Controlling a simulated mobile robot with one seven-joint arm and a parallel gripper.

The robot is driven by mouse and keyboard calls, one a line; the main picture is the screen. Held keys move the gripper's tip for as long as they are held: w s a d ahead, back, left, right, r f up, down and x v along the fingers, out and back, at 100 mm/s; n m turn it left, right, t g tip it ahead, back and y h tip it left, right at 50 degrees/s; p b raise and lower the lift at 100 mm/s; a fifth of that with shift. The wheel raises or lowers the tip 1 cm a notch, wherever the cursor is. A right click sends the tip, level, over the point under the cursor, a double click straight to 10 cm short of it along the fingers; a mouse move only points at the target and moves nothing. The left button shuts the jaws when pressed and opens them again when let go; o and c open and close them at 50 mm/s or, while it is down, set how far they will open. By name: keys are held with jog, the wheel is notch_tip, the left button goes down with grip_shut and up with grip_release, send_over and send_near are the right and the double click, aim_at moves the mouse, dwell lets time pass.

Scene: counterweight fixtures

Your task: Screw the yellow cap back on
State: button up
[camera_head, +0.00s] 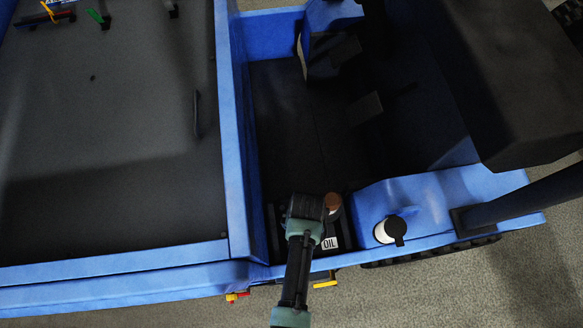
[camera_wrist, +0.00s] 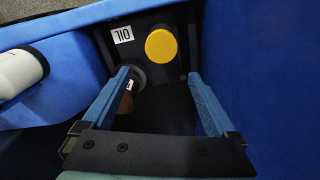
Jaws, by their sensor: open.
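The yellow cap (camera_wrist: 161,45) is a round disc on the dark panel (camera_wrist: 150,110), beside a white OIL label (camera_wrist: 122,35), in the wrist view. I cannot tell whether it is threaded on or only resting there. My gripper (camera_wrist: 158,76) is open and empty, with its blue fingertips below the cap in the picture and apart from it. In the head view my gripper (camera_head: 306,207) is over the dark recess, next to the OIL label (camera_head: 330,242), and the cap is hidden there.
A brown object (camera_head: 332,201) is close beside my gripper; the left finger partly covers it in the wrist view (camera_wrist: 126,103). A white bottle with a black top (camera_head: 383,232) is on the blue ledge to the right. Blue walls (camera_head: 232,120) border the recess.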

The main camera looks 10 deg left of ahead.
jog(key=f+b, duration=0.6)
jog(key=f, duration=0.1)
jog(key=f+b, duration=0.3)
jog(key=shift+s+f, duration=0.3)
jog(key=shift+s, duration=0.1)
jog(key=shift+r, duration=0.1)
jog(key=shift+c, duration=0.3)
